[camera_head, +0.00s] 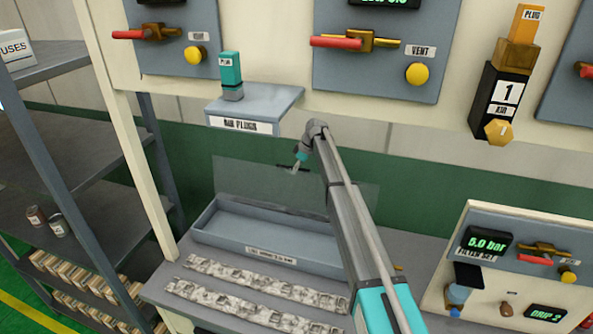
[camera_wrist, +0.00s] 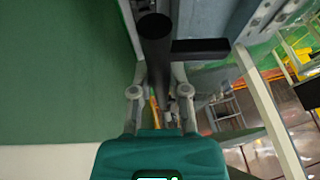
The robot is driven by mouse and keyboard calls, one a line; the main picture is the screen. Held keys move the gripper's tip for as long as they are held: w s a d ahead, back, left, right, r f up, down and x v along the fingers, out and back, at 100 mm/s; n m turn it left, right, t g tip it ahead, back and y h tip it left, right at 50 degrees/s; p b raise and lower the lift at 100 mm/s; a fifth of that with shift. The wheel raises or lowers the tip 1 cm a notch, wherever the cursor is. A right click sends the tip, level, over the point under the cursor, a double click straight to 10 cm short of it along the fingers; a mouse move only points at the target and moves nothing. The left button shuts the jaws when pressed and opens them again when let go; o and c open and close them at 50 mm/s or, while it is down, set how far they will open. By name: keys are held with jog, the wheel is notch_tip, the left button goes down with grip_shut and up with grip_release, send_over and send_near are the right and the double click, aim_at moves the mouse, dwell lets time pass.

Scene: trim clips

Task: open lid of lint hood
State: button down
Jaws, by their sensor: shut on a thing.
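The lint hood is a long blue-grey tray-like box (camera_head: 225,238) with a small label on its front, on the bench in the head view. Its clear lid (camera_head: 245,180) stands raised, steeply tilted, along the back of the box, and the box's inside shows. My gripper (camera_head: 298,165) is at the upper edge of the lid, shut on a thin dark handle (camera_head: 286,167). In the wrist view, the handle is a black bar (camera_wrist: 155,60) running between my gripper's fingers (camera_wrist: 160,96). The exact contact at the fingertips is partly hidden.
Two mottled grey strips (camera_head: 250,300) lie on the bench in front of the box. A small shelf (camera_head: 255,105) with a teal plug (camera_head: 231,70) juts out above the lid. A gauge panel (camera_head: 520,265) stands at right, and a metal rack (camera_head: 60,150) at left.

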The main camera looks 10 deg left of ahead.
jog(key=shift+w+a, duration=0.1)
jog(key=shift+w, duration=0.4)
jog(key=c, duration=0.9)
grip_release()
jog(key=o, duration=0.3)
jog(key=shift+w+f, duration=0.1)
jog(key=shift+f, duration=0.05)
